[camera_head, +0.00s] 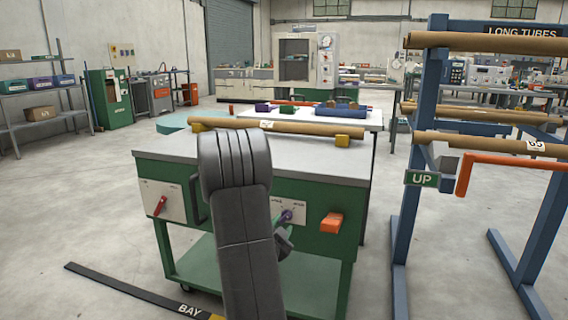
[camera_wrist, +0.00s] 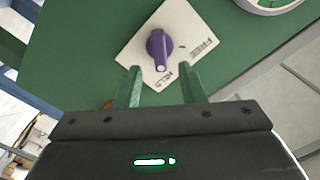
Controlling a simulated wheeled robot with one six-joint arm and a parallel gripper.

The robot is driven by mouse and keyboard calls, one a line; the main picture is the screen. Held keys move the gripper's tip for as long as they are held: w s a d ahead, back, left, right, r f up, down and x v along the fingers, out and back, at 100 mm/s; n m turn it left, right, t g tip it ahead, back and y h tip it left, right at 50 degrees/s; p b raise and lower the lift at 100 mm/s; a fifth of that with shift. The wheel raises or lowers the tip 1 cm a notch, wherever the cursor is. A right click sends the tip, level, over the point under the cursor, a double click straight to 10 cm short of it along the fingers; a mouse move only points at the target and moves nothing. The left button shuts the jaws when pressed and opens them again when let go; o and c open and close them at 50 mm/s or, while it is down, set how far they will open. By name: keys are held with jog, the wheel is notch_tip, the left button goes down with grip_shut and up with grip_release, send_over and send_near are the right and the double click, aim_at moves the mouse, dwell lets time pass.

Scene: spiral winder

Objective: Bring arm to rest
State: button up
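My arm (camera_head: 240,200) stands raised in front of the green cabinet (camera_head: 330,245) and covers its middle. My gripper (camera_head: 284,240) is mostly hidden behind the arm in the head view. In the wrist view my gripper (camera_wrist: 160,70) shows two green fingers spread apart with nothing between them. Just past the fingertips is a purple knob (camera_wrist: 157,45) on a white plate marked FREE and HELD. Its white-marked end lies nearer HELD. The knob also shows in the head view (camera_head: 287,216). The fingers look clear of it.
A brown tube (camera_head: 280,127) lies on yellow supports on the cabinet top. The cabinet front has a red lever (camera_head: 160,206) and an orange handle (camera_head: 332,222). A blue tube rack (camera_head: 408,200) with an orange bar (camera_head: 510,160) stands at right. Open floor lies left.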

aim_at(286, 218)
jog(key=x, duration=0.4)
jog(key=shift+b, duration=0.3)
